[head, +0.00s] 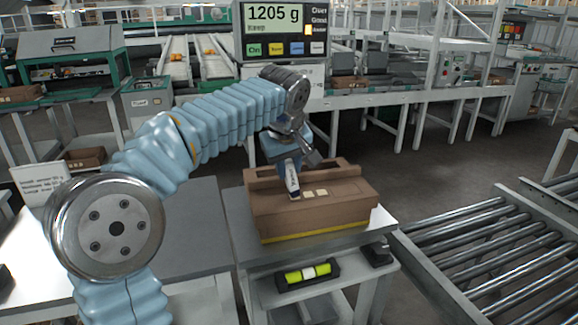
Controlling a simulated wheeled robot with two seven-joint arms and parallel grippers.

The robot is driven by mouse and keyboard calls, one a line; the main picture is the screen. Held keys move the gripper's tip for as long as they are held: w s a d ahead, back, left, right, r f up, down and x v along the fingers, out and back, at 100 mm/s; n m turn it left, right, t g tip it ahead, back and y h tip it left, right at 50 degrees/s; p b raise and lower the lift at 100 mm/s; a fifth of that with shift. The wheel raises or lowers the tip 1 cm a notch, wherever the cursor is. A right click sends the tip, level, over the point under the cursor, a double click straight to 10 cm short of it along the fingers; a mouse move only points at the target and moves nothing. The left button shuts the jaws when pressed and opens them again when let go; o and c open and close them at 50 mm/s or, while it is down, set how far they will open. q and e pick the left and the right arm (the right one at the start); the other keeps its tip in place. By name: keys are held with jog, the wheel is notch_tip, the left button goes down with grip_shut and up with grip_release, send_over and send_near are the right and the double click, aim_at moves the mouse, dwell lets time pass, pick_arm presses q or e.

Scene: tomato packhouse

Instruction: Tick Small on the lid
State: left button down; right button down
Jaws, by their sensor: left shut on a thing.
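A brown carton (345,205) with a closed lid stands on a small table. Pale squares (321,192) show on its lid. My left arm comes in from the left and its gripper (291,162) is above the lid, shut on a marker (293,183) with a pale body and dark print. The marker points down and its lower end is at or just above the lid, beside the pale squares; I cannot tell whether it touches. Any writing by the squares is too small to read. My right gripper is out of view.
A scale display (274,14) reading 1205 g stands behind the carton. A roller conveyor (500,255) lies to the right. A grey-topped table (195,225) is on the left.

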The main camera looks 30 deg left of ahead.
pick_arm(q)
notch_tip(320, 180, up, 2)
jog(key=shift+r+p, duration=0.2)
jog(key=shift+p, duration=1)
notch_tip(320, 180, up, 2)
jog(key=shift+r+p, duration=0.1)
jog(key=shift+p, duration=0.7)
jog(key=shift+r, duration=0.7)
